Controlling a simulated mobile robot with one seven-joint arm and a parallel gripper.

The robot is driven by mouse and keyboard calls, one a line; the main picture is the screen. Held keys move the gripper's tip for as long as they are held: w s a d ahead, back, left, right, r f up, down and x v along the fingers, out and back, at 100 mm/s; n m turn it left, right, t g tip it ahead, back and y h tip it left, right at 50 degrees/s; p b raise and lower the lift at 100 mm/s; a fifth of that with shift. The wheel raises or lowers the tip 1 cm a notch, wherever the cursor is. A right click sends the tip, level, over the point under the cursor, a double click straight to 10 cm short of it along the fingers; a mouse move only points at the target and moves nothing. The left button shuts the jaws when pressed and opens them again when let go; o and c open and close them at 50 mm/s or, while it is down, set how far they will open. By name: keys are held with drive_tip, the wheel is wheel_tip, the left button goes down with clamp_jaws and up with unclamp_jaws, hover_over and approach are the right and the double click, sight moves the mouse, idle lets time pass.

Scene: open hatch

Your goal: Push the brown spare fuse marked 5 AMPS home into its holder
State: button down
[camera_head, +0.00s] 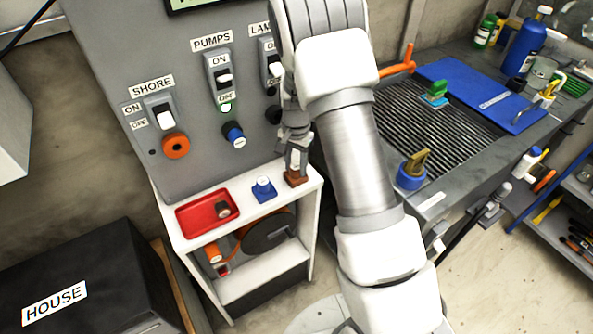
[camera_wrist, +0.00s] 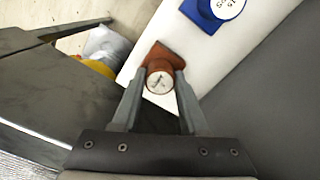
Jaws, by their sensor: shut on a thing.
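The brown spare fuse (camera_wrist: 160,82) shows its round white end, with small print I cannot read, between my fingertips in the wrist view. My gripper (camera_wrist: 160,90) is shut on it, pointing down at the brown block (camera_wrist: 165,55) on the white shelf. The fuse overlaps the block; I cannot tell whether it is still seated or just above. In the head view my gripper (camera_head: 296,160) is over the brown block (camera_head: 295,179).
The white shelf also bears a blue block with a white-topped fuse (camera_head: 263,190) and a red tray (camera_head: 190,222) holding a brown fuse (camera_head: 222,209). A workbench stands right.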

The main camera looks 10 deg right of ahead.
drive_tip(key=shift+r+p, duration=0.4)
drive_tip(key=shift+r, duration=0.25)
idle(0.5)
drive_tip(key=shift+r+p, duration=1)
drive_tip(key=shift+r, duration=0.5)
